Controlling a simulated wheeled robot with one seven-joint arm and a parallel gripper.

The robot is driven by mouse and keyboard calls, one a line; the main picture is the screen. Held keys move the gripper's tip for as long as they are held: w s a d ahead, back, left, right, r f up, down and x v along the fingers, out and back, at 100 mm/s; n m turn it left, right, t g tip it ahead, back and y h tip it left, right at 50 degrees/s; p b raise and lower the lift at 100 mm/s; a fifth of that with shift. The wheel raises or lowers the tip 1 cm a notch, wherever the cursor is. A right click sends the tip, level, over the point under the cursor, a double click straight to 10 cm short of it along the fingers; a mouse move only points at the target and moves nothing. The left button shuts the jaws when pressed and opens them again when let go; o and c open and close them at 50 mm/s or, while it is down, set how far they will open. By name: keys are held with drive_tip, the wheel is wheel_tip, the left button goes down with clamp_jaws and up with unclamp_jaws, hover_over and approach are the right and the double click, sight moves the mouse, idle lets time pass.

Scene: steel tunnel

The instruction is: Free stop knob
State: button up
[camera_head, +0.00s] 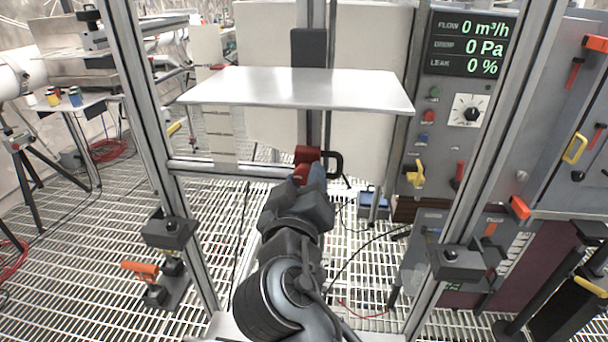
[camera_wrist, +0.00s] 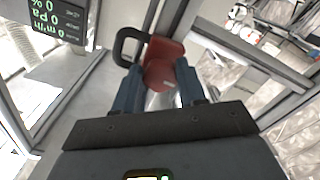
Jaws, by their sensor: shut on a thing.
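The stop knob (camera_head: 306,155) is red and sits at the middle of the frame, on the vertical post below the white shelf plate. In the wrist view the red knob (camera_wrist: 163,73) has a rounded end facing me, and a black C-shaped handle (camera_wrist: 124,46) is beside it. The handle (camera_head: 336,163) also shows just right of the knob in the head view. My gripper (camera_head: 309,174) reaches up from below, with its fingers shut on the red knob. In the wrist view the fingers of my gripper (camera_wrist: 158,88) lie on either side of it. The knob's far side is hidden.
A white shelf plate (camera_head: 300,90) juts out above my gripper. Metal frame posts stand left (camera_head: 160,140) and right (camera_head: 480,150). A grey control panel (camera_head: 445,110) with a display, buttons and a yellow lever (camera_head: 414,174) is at right. Cables lie on the grated floor.

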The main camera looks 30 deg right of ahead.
drive_tip(key=shift+r+n+p, duration=0.1)
drive_tip(key=shift+n+p, duration=0.4)
drive_tip(key=shift+n, duration=0.6)
drive_tip(key=o, duration=1.1)
drive_tip(key=shift+c, duration=0.2)
drive_tip(key=b+v, duration=0.2)
drive_tip(key=v, duration=0.5)
drive_tip(key=shift+s+a, duration=0.2)
drive_tip(key=shift+s, duration=0.1)
